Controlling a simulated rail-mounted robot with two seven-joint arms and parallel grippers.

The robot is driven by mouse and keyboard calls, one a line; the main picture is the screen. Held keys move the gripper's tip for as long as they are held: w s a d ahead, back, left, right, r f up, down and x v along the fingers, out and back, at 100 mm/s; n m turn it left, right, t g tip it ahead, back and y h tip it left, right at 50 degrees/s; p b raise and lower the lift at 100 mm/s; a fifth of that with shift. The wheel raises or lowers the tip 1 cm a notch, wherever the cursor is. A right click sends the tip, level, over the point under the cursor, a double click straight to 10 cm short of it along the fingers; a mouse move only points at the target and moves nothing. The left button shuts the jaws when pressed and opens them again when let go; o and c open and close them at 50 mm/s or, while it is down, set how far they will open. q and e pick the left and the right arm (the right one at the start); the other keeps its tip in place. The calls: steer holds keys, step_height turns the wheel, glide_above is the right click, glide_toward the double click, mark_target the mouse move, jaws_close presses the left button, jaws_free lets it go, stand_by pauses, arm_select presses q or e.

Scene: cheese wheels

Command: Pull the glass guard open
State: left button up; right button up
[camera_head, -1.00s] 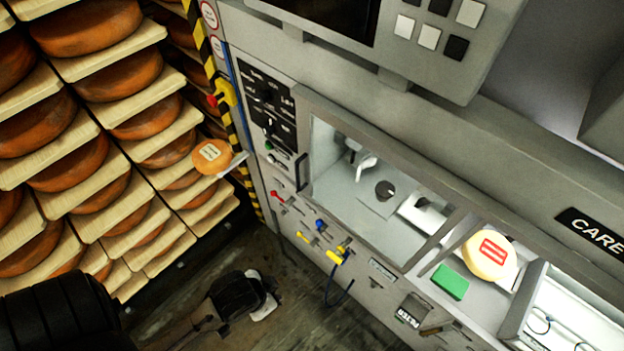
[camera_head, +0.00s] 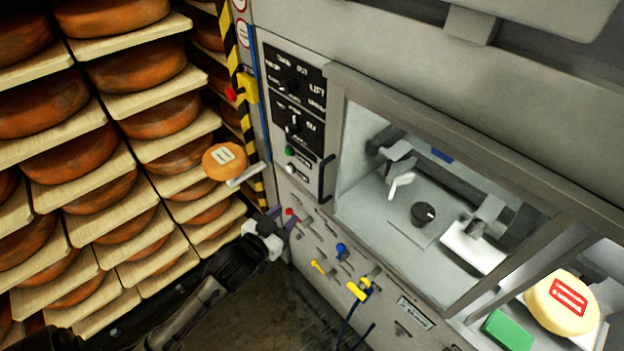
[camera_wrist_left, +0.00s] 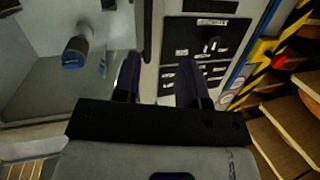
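The glass guard (camera_head: 430,180) is a clear pane in a grey frame on the machine front, and looks closed. A black vertical handle (camera_head: 327,178) stands at its left edge. My left gripper (camera_head: 272,228) is below and left of the handle in the head view. In the left wrist view my left gripper (camera_wrist_left: 158,78) has its two dark fingers apart with nothing between them. The dark handle bar (camera_wrist_left: 147,30) shows beyond the fingertips, closer to the left finger in the picture; no contact is visible. My right gripper is not in view.
A control panel (camera_head: 292,100) is left of the guard. Small coloured valves (camera_head: 358,290) stick out below it. An orange cheese wheel (camera_head: 224,161) juts out near the handle. Shelves of cheese (camera_head: 100,160) fill the left. A pale cheese (camera_head: 561,303) and green block (camera_head: 508,331) sit right.

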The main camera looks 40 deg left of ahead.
mark_target(320, 180)
arm_select(q)
steer(key=shift+n+t+h, duration=0.4)
steer(key=shift+t, duration=0.5)
steer(key=w, duration=0.4)
steer(key=w+r, duration=0.1)
steer(key=w, duration=0.4)
steer(key=w+r+p, duration=0.1)
steer(key=w, duration=0.4)
steer(key=shift+a+r, duration=0.15)
steer(key=shift+c, duration=0.4)
jaws_close()
